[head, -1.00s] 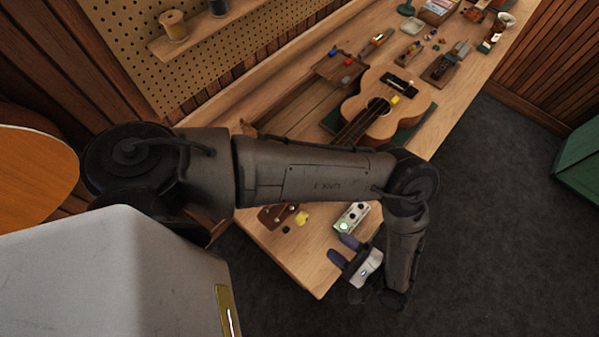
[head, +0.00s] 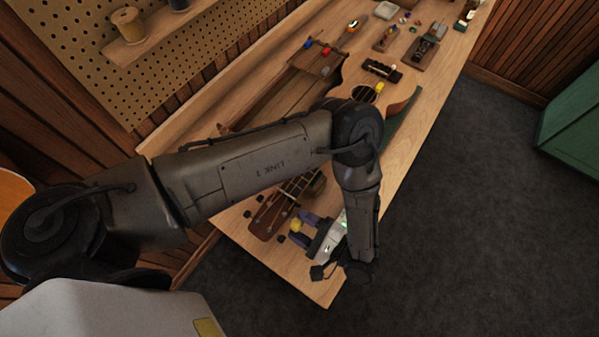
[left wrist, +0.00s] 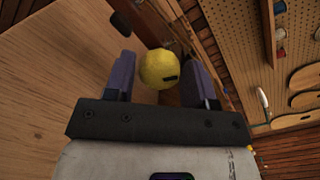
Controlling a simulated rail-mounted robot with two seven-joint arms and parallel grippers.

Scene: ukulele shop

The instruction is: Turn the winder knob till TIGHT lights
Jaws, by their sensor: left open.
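The yellow winder knob (head: 296,225) is at the headstock (head: 266,222) of the ukulele (head: 396,97), near the bench's front end. My left gripper (head: 299,228) is open at the knob, its purple fingers on either side. In the left wrist view the round yellow knob (left wrist: 158,68), with a dark mark on its face, lies between the two fingertips (left wrist: 160,76); gaps show, wider on the left. My right gripper is not in view.
The workbench (head: 315,282) runs up to the top right. A small tray with red and blue pieces (head: 316,60) and other small tools lie farther along it. A pegboard (head: 90,60) stands behind on the left. A green cabinet (head: 575,120) stands on the right.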

